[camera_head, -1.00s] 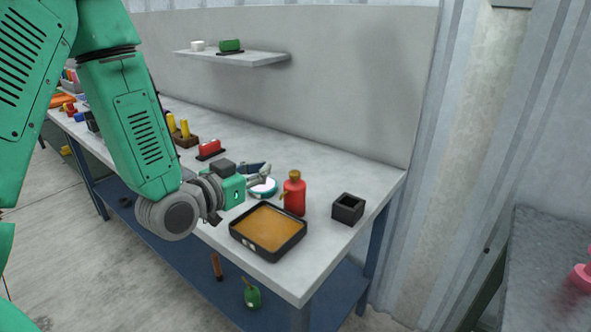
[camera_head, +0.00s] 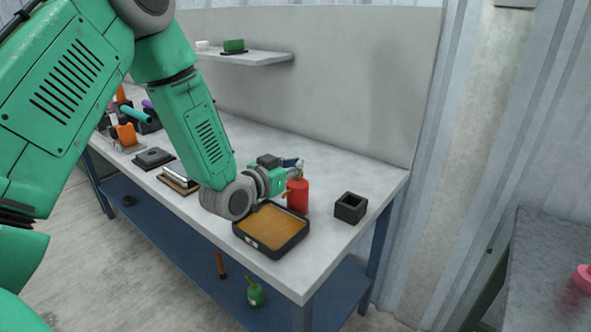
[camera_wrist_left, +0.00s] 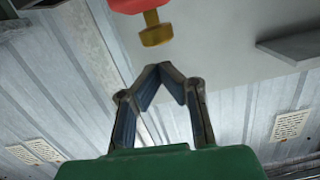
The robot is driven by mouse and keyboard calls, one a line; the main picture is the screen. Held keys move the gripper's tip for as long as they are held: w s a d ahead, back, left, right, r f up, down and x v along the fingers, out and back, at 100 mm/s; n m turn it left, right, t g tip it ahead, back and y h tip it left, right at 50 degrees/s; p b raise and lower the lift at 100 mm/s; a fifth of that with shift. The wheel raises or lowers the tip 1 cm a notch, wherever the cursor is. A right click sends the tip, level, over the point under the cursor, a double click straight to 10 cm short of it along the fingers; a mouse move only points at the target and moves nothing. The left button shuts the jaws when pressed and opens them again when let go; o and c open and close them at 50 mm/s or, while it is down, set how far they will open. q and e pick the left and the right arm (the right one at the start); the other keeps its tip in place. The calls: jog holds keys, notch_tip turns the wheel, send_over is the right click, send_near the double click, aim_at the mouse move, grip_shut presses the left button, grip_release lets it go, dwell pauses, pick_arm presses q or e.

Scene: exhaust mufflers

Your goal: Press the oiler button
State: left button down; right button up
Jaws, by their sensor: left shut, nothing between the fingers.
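The red oiler (camera_head: 298,196) stands upright on the workbench, behind the right part of the black tray. My left gripper (camera_head: 297,168) is at the top of the oiler in the head view and partly covers it. In the left wrist view the oiler's red body (camera_wrist_left: 135,5) is cut off by the top edge, and its brass-coloured knob (camera_wrist_left: 156,30) points down toward my left gripper (camera_wrist_left: 162,70). The fingers are shut and empty, their tips a little below the knob in that picture. I cannot tell whether they touch it. My right gripper is not in view.
The black tray (camera_head: 241,240) with an orange-brown surface lies under my left wrist. A small open black box (camera_head: 350,208) stands to the right. A wall shelf (camera_head: 262,59) is behind. The bench (camera_head: 335,170) is clear at the back right.

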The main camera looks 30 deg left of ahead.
pick_arm(q)
jog(key=shift+w+a+f, duration=0.1)
jog(key=shift+a+f, duration=0.05)
jog(key=shift+f, duration=0.5)
jog(key=shift+a+f, duration=0.15)
jog(key=shift+a, duration=0.2)
